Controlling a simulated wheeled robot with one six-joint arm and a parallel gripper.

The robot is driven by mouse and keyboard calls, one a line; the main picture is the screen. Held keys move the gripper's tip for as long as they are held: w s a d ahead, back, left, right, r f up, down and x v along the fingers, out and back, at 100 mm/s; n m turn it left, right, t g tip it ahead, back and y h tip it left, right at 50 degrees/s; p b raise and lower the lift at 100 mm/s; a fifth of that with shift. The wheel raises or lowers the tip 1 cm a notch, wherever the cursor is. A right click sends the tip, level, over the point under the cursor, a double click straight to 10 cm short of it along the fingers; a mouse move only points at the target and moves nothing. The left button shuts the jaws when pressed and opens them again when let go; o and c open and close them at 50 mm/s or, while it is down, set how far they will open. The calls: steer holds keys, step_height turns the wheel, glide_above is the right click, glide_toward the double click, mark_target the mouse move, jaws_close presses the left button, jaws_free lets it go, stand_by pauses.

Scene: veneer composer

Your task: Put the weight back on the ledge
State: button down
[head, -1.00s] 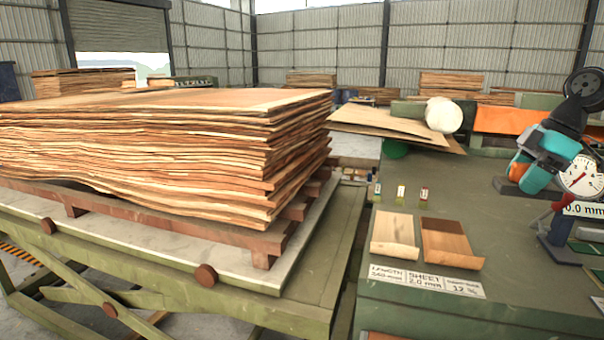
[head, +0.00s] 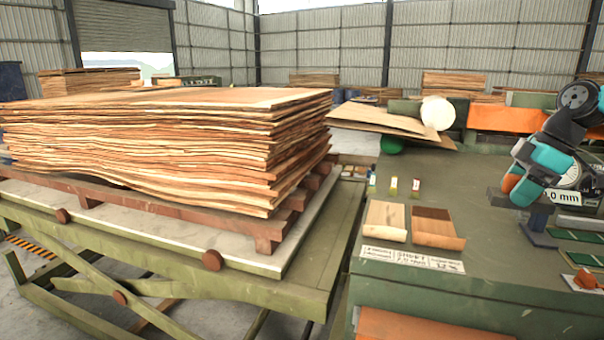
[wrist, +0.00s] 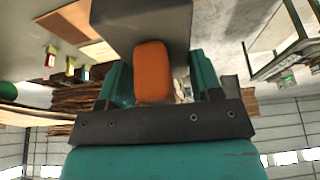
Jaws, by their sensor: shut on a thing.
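My gripper (head: 516,184) is at the right of the head view, over the green bench. Its teal fingers are shut on an orange grip, which shows between them in the wrist view (wrist: 153,72). The grip appears to belong to a dark grey block, the weight (wrist: 150,22), which hangs beyond the fingertips in the wrist view. I cannot pick out the ledge with certainty.
A round dial gauge (head: 569,177) stands just behind my gripper. Two wood sample pieces (head: 384,222) lie on the green bench (head: 450,195) by a label strip (head: 412,258). A tall veneer stack (head: 200,140) is on the lift table at left.

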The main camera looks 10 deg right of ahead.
steer(key=a+f+m+t+h, duration=0.2)
steer(key=a+f+m, duration=0.6)
steer(key=a+f, duration=1.1)
steer(key=shift+m, duration=0.3)
steer(key=f+b, duration=0.2)
steer(key=f, duration=0.1)
steer(key=f+b, duration=0.6)
steer(key=shift+s+d+f, duration=0.1)
steer(key=shift+d+f, duration=0.1)
steer(key=shift+d, duration=0.05)
steer(key=m+h, duration=0.1)
steer(key=m, duration=0.1)
steer(key=shift+a+f+m+h, duration=0.1)
steer(key=shift+f+m+h, duration=0.05)
steer(key=shift+m+h, duration=0.2)
steer(key=m+h, duration=0.1)
steer(key=m, duration=0.3)
steer(key=shift+h, duration=0.25)
